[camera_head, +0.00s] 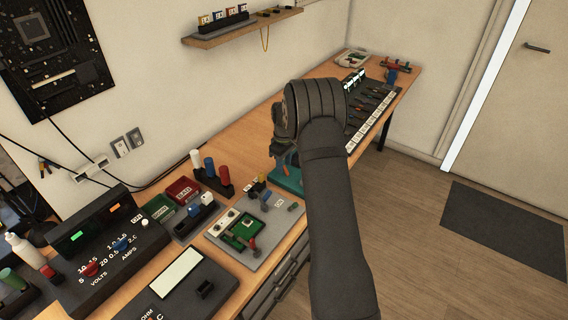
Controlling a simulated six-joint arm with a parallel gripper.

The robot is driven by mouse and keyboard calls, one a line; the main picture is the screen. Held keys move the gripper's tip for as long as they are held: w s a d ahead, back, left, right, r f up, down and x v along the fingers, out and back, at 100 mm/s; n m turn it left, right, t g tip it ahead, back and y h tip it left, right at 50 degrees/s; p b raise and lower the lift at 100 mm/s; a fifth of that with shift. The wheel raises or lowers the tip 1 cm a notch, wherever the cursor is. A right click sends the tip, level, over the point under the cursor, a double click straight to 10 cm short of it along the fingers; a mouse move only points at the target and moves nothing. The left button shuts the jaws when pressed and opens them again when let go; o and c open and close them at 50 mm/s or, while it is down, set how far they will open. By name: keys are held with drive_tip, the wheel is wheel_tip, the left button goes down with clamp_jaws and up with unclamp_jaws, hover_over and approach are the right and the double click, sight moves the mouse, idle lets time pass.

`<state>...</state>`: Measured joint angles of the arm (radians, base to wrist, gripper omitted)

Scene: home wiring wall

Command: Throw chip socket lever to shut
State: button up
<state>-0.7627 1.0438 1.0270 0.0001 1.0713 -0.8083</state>
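A light grey board (268,238) lies on the wooden bench in the lower middle of the head view. On it is a green square board (240,230), which looks like the chip socket. A small lever with a reddish tip (253,244) stands at its lower right edge; its exact angle is too small to tell. My gripper (278,148) is above the bench, up and to the right of the socket and apart from it. My own dark arm hides most of the gripper, so its fingers and anything between them are not clear.
A teal item (288,178) lies on the bench below my gripper. Green (160,208) and red (183,190) bins, upright coloured handles (210,166) and a power supply (110,240) stand left of the board. A meter (180,285) lies in front. Open floor is right.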

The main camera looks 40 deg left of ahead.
sight(287, 171)
drive_tip(key=shift+f, duration=0.15)
clamp_jaws()
drive_tip(key=shift+d, duration=0.1)
drive_tip(key=d+y, duration=0.1)
drive_tip(key=y, duration=0.1)
drive_tip(key=d+y, duration=0.1)
drive_tip(key=y, duration=0.1)
drive_tip(key=shift+r, duration=0.2)
drive_tip(key=shift+d+f+y, duration=0.15)
drive_tip(key=shift+d+y, duration=0.4)
drive_tip(key=shift+y, duration=0.6)
drive_tip(key=shift+d+f+y, duration=0.15)
drive_tip(key=shift+d+y, duration=0.35)
drive_tip(key=shift+y, duration=0.65)
